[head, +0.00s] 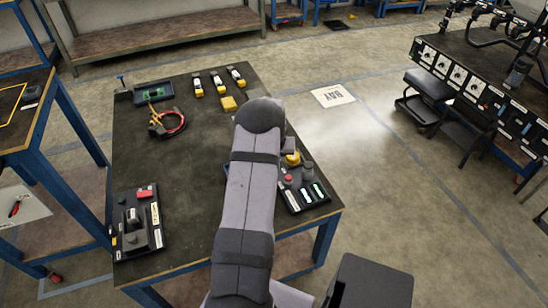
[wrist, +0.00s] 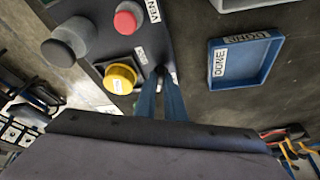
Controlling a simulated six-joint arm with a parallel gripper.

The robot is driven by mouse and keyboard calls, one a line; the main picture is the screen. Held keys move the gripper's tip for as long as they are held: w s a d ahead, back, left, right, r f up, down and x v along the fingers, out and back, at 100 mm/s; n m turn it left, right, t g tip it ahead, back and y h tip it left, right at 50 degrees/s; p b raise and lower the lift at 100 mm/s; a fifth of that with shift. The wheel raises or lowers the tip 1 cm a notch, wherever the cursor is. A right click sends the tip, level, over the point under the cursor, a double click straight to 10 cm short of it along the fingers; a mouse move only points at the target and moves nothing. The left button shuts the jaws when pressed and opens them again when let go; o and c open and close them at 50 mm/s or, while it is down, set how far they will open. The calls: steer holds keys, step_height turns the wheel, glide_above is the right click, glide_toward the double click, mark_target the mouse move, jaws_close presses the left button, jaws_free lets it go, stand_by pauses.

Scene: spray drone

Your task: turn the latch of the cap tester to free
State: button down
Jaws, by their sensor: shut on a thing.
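The panel that looks like the cap tester stands at the right of the bench in the head view (head: 308,196). In the wrist view it has a red button (wrist: 125,22) beside a label reading VENT, a yellow knob (wrist: 121,77) and a dark grey round knob (wrist: 70,42). My gripper (wrist: 161,74) has its two blue fingers close together at the panel's edge, right of the yellow knob. It is shut on a small dark piece, probably the latch, mostly hidden between the fingertips. I cannot tell which way it is turned. My arm hides the gripper in the head view.
A blue tray (wrist: 214,82) labelled DONE lies right of the fingers. Another dark device (head: 130,241) sits at the bench's front left. Red-handled cables (head: 157,126), yellow-and-white items (head: 217,83) and a tray (head: 142,101) are farther back. The bench's middle left is clear.

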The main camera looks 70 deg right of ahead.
steer(key=n+b, duration=0.1)
steer(key=b, duration=0.1)
steer(key=n+t+b, duration=0.1)
steer(key=n+b, duration=0.1)
steer(key=shift+s+d+f+y, duration=0.15)
steer(key=shift+f+y, duration=0.05)
steer(key=shift+y, duration=0.1)
steer(key=shift+r+n+t+b, duration=0.15)
steer(key=shift+n+t+b, duration=0.15)
steer(key=shift+n+b, duration=0.65)
steer(key=shift+r, duration=0.1)
steer(key=shift+y, duration=0.3)
steer(key=c, duration=1.8)
jaws_free()
steer(key=shift+c, duration=0.2)
steer(key=b+v, duration=0.1)
steer(key=v, duration=0.6)
steer(key=shift+r, duration=0.1)
